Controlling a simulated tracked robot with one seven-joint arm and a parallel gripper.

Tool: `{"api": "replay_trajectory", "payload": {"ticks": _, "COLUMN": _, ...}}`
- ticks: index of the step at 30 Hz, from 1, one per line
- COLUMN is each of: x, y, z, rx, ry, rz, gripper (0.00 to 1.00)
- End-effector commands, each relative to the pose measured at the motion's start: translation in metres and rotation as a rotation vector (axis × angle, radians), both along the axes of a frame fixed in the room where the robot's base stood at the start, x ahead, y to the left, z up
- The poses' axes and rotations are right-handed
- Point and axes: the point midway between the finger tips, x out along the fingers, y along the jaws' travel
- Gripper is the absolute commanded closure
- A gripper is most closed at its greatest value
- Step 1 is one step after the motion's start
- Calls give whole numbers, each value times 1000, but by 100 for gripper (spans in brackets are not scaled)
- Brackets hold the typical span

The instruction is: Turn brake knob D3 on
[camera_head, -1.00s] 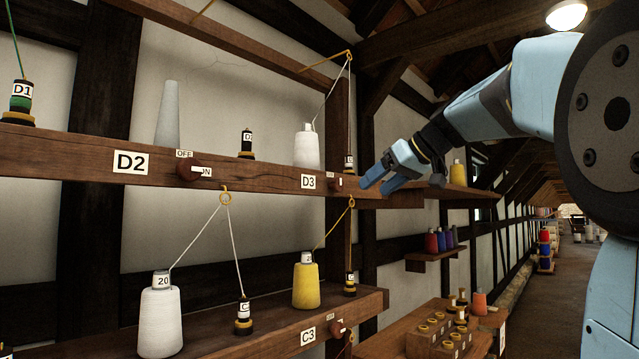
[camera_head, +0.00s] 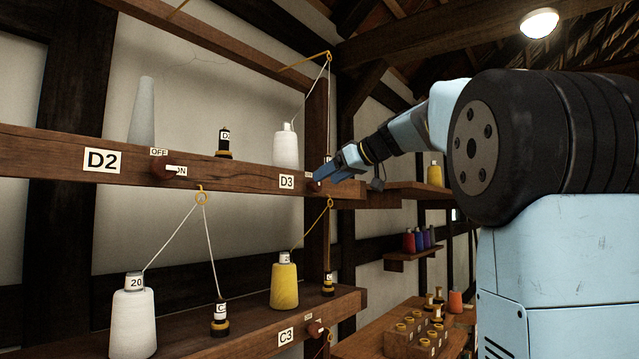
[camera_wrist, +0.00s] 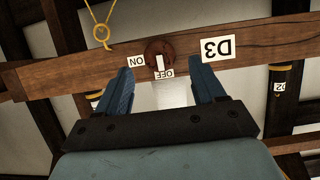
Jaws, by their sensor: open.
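Brake knob D3 (camera_wrist: 158,50) is a round reddish-brown knob on the front of the wooden beam. In the wrist view, which is upside down, its white pointer lies toward the OFF label (camera_wrist: 165,73); the ON label (camera_wrist: 136,61) is beside it. The D3 plate (camera_wrist: 217,48) is on its other side. My gripper (camera_wrist: 165,80) is open, its two blue fingers spread to either side of the knob's line and apart from each other. In the head view my gripper (camera_head: 322,173) is at the knob, which is mostly hidden there. Contact cannot be told.
Knob D2 (camera_head: 160,168) is farther left on the same beam. A white cone (camera_head: 286,147) stands on the shelf above the D3 plate, with thread running up to a hook. A yellow cone (camera_head: 284,282) and knob C3 (camera_head: 315,328) are below. Bobbin blocks sit lower right.

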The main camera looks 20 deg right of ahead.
Motion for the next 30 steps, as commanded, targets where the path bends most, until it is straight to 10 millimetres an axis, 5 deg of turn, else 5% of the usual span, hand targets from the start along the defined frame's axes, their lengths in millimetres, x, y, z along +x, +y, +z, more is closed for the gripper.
{"api": "replay_trajectory", "payload": {"ticks": 9, "x": 26, "y": 19, "z": -13, "rx": 0, "ry": 0, "rz": 0, "gripper": 31}}
{"api": "replay_trajectory", "payload": {"ticks": 20, "x": 29, "y": 22, "z": -15, "rx": 0, "ry": 0, "rz": 0, "gripper": 31}}
{"api": "replay_trajectory", "payload": {"ticks": 30, "x": 29, "y": 22, "z": -15, "rx": 0, "ry": 0, "rz": 1, "gripper": 62}}
